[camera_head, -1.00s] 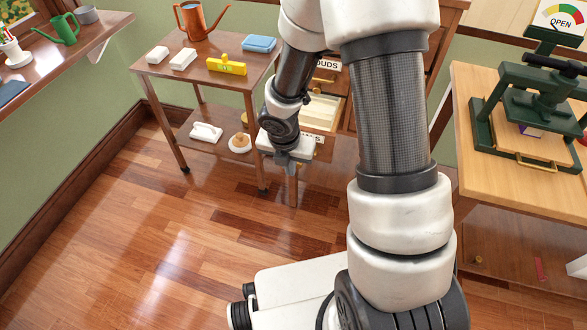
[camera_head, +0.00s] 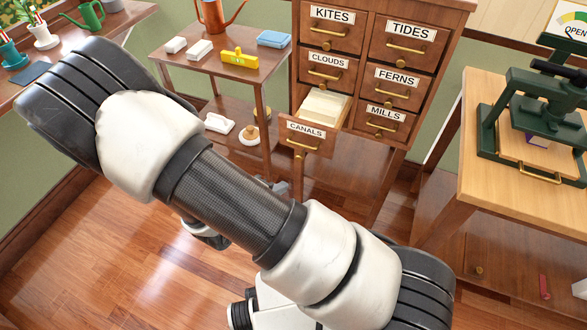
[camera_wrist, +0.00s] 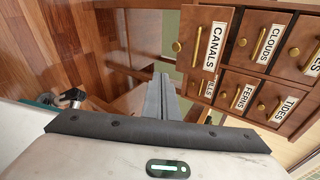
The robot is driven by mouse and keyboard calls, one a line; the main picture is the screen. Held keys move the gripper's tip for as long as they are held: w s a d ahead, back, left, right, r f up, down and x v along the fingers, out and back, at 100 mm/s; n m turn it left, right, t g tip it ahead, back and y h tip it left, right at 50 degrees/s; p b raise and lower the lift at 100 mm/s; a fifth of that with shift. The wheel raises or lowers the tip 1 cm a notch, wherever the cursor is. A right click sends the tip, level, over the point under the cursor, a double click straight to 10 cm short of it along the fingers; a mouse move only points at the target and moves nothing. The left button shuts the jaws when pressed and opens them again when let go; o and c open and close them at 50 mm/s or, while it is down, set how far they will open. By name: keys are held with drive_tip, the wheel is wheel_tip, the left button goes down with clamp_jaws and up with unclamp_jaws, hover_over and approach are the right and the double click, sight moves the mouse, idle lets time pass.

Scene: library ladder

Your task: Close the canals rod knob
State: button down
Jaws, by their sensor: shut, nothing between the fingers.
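The canals drawer (camera_head: 310,130) is the lowest on the left of the brown cabinet and stands pulled out, with pale contents showing inside. Its brass rod handle (camera_head: 302,149) is below the CANALS label. In the wrist view the canals drawer (camera_wrist: 216,60) shows with the brass rod knob (camera_wrist: 196,46) on its front. My gripper (camera_wrist: 162,98) is shut and empty, to the left of and below the knob in the wrist view, apart from it. In the head view only a small grey part of my gripper (camera_head: 280,188) shows beside my arm, below the drawer.
Other labelled drawers, such as clouds (camera_head: 325,68) and mills (camera_head: 385,120), look shut. A workbench (camera_head: 475,150) with a green press stands at the right. Wood floor is open in front.

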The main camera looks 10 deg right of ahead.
drive_tip(key=a+n+t, duration=0.2)
drive_tip(key=b, duration=0.4)
approach(298, 157)
drive_tip(key=shift+s+f+x, duration=0.1)
drive_tip(key=shift+f+x, duration=0.05)
drive_tip(key=shift+x, duration=0.95)
drive_tip(key=shift+s+f+x, duration=0.1)
drive_tip(key=shift+f+x, duration=0.1)
drive_tip(key=shift+x, duration=0.85)
drive_tip(key=shift+f+x, duration=0.15)
drive_tip(key=shift+x, duration=0.95)
drive_tip(key=shift+a, duration=0.15)
drive_tip(key=shift+w+d+r+p, duration=0.1)
drive_tip(key=shift+w+d+p, duration=0.6)
drive_tip(key=shift+w, duration=0.2)
drive_tip(key=shift+w+d, duration=0.15)
drive_tip(key=shift+w, duration=0.15)
drive_tip(key=shift+s, duration=0.1)
